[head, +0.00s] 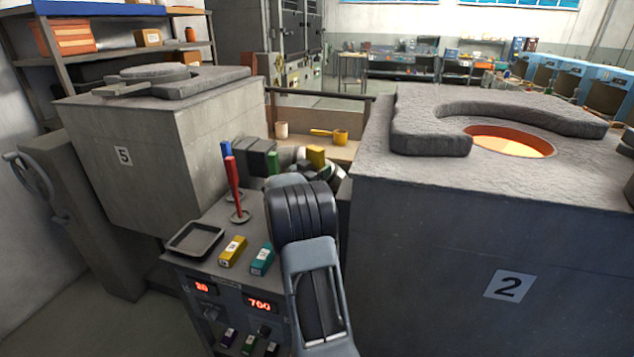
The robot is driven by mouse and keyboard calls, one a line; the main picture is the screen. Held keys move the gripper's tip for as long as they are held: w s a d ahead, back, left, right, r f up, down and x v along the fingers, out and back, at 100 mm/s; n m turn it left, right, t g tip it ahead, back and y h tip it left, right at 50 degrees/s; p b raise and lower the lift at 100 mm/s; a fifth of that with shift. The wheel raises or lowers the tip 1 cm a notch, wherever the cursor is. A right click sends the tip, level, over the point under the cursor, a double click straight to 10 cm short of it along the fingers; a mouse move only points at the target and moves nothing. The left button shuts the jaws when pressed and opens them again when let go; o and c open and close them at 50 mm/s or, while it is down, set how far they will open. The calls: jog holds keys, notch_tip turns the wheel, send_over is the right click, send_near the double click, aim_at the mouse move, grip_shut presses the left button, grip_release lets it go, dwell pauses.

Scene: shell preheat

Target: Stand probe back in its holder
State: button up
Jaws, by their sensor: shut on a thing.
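My gripper (326,170) is partly hidden behind my own arm, beyond the control box between the two furnaces. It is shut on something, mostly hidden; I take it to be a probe. A yellow piece (316,155) shows beside the gripper, and a green upright piece (273,161) shows to its left. I cannot tell which of these is held. A red probe (233,178) stands upright in a round holder (240,216) on the control box (212,259).
A black tray (196,239), a yellow block (232,251) and a teal block (262,259) sit on the control box. Furnace 5 (123,156) is left; furnace 2 (508,287), with a glowing opening, is right. A cup (282,130) and yellow ladle (340,136) rest behind.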

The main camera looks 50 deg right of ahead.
jog(key=shift+f, duration=1.75)
jog(key=o, duration=0.9)
